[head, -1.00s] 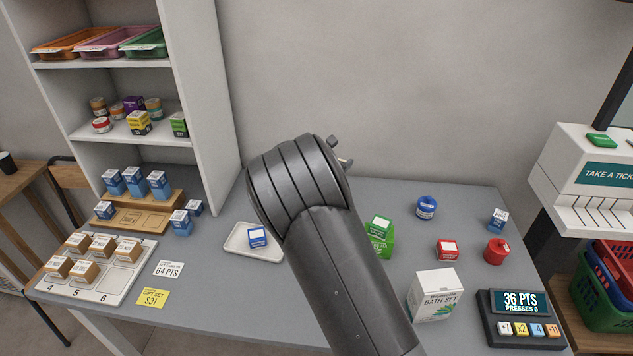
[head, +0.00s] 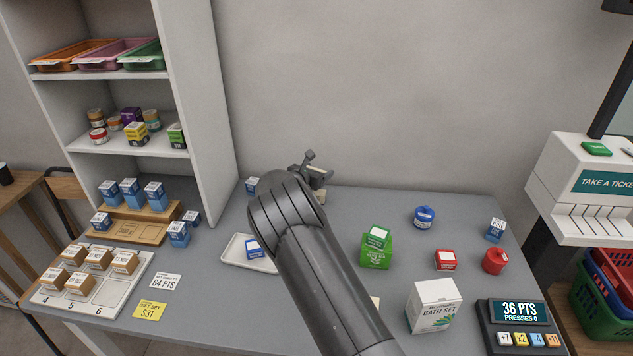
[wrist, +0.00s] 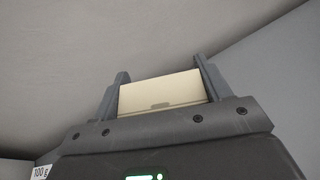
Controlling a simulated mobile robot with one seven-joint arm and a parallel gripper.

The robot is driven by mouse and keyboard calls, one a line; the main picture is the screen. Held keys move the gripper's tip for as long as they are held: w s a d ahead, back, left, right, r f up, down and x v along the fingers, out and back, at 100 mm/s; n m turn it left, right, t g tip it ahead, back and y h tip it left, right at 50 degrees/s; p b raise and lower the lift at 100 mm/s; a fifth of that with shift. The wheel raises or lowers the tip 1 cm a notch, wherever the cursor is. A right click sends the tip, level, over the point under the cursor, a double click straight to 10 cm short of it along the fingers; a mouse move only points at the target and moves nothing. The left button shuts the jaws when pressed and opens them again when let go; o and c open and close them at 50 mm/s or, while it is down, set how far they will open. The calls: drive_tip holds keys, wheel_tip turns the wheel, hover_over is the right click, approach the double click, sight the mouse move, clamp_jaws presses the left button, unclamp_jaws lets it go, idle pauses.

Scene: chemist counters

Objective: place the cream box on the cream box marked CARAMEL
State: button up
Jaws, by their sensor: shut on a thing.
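A cream box (wrist: 160,92) sits between the two fingers of my gripper (wrist: 163,86) in the wrist view, with both fingers against its sides. In the head view my gripper (head: 316,167) is raised at the back of the counter, in front of the wall. A small cream patch (head: 320,196) shows just below it; I cannot tell whether this is the held box or another one. Another cream patch (head: 375,302) shows at the right edge of my arm, mostly hidden by it. I can read no CARAMEL mark in either view.
A white tray (head: 237,256) with a blue box stands left of my arm. A green box (head: 376,250), a bath set box (head: 434,306), a red box (head: 445,260) and a blue jar (head: 424,217) stand to the right. Shelves (head: 205,110) rise at the left.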

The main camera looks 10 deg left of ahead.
drive_tip(key=shift+f, duration=2)
drive_tip(key=shift+f, duration=0.1)
drive_tip(key=o, duration=1)
drive_tip(key=shift+c, duration=0.2)
